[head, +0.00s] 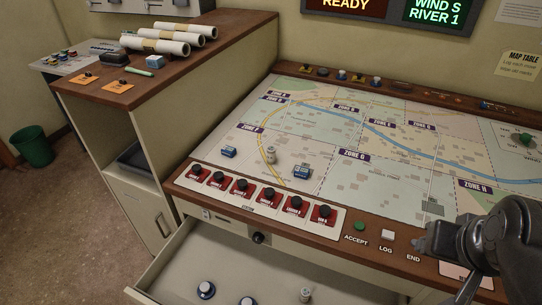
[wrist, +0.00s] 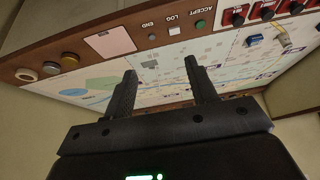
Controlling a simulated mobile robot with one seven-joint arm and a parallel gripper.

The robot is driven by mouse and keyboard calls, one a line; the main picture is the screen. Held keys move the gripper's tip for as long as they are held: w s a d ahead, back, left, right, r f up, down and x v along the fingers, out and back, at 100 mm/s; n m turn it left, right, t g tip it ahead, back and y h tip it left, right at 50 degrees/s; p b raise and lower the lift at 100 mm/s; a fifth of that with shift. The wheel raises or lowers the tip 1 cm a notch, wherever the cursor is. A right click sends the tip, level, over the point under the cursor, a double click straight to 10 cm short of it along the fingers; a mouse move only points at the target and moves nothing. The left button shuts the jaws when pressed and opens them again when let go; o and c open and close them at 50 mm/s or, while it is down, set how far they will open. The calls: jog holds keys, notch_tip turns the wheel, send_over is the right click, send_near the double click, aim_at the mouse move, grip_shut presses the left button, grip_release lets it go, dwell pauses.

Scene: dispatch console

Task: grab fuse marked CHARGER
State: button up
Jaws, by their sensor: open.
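No label reading CHARGER is legible in either view. A small pale metallic cylinder, possibly a fuse, (head: 271,156) stands on the map table (head: 330,200) between two blue blocks. A similar small cylinder (head: 305,295) is in the open drawer (head: 255,270), near the bottom edge of the head view. My gripper (wrist: 163,85) is open and empty in the wrist view, its two dark fingers apart. In the head view my gripper (head: 428,243) is at the right, above the front edge of the map table, away from both cylinders.
The drawer juts out below the table and holds round dark-and-white items (head: 206,290). Blue blocks (head: 229,152) (head: 302,171) sit on the map. A row of red switches (head: 243,190) with black knobs lines the front edge. A wooden cabinet (head: 150,80) with rolled papers stands left.

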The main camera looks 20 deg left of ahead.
jog(key=w+a+r+n+g, duration=0.1)
jog(key=w+a+r, duration=0.2)
jog(key=w, duration=0.4)
jog(key=w+a+r, duration=0.4)
jog(key=w, duration=0.2)
jog(key=n+g, duration=0.3)
jog(key=g, duration=0.2)
send_over(271, 149)
jog(key=f, duration=1.2)
jog(key=a+f, duration=0.1)
jog(key=f, duration=0.6)
jog(key=shift+w, duration=0.15)
notch_tip(271, 149, down, 5)
jog(key=shift+r, duration=0.2)
jog(key=shift+d+f, duration=0.25)
jog(key=shift+f, duration=1.35)
jog(key=shift+d+f, duration=0.2)
jog(key=shift+f, duration=1.35)
jog(key=shift+r, duration=0.1)
jog(key=c, duration=1.1)
